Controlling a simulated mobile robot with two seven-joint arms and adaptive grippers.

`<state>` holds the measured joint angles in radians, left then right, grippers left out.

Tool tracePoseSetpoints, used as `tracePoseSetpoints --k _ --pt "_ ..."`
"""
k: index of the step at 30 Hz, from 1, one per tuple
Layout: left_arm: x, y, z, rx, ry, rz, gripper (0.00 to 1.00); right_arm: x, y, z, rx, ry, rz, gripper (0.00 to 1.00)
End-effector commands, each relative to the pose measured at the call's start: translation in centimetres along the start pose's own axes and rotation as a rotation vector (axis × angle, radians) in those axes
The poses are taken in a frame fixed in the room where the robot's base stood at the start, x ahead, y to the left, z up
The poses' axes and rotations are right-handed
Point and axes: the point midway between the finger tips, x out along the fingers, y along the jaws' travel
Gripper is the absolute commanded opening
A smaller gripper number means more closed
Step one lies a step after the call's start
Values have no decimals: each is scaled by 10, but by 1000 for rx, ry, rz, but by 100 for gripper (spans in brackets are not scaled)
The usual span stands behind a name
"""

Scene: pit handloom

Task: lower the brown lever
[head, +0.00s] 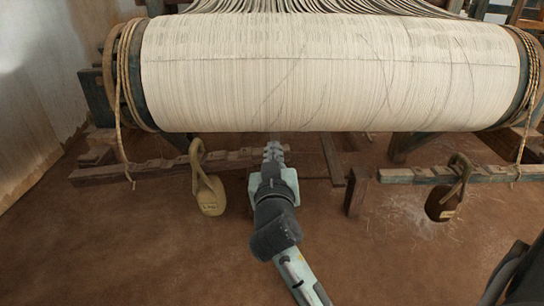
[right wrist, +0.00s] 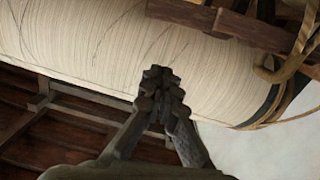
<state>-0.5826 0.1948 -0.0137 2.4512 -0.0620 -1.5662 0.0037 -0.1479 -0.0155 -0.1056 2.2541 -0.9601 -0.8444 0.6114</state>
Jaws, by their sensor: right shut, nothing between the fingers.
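Two notched brown wooden levers lie low below the cloth roller. The left lever (head: 130,172) runs almost level from the left frame toward the middle; the right lever (head: 500,173) is on the other side. My right gripper (head: 274,150) is shut and empty at the inner end of the left lever, partly covering it in the head view. In the right wrist view, the shut fingertips (right wrist: 161,76) are in front of the roller, and a brown beam (right wrist: 235,25) is at upper right. I cannot tell whether the fingers touch the lever. My left gripper is out of view.
A weight (head: 210,195) hangs by a loop from the left lever, and another (head: 441,204) from the right one. The wide cream thread roller (head: 330,75) spans above, roped at both ends. The brown floor (head: 130,255) is open in front.

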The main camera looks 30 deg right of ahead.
Motion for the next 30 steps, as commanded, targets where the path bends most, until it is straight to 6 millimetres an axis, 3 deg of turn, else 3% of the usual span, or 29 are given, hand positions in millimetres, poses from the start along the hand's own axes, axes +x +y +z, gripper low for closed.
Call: tracePoseSetpoints --k 3,8,9,12,18,30 --pt "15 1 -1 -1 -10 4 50 28 1 -3 -4 3 1 0" --pt "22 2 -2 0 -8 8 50 61 1 -2 -3 2 3 0" --pt "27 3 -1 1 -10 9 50 64 1 7 -4 -3 1 0" --pt "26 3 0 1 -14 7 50 66 0 23 -3 -4 0 0" --pt "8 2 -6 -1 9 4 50 70 0 38 -1 -2 0 0" --pt "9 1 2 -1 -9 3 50 70 0 40 0 -2 0 0"
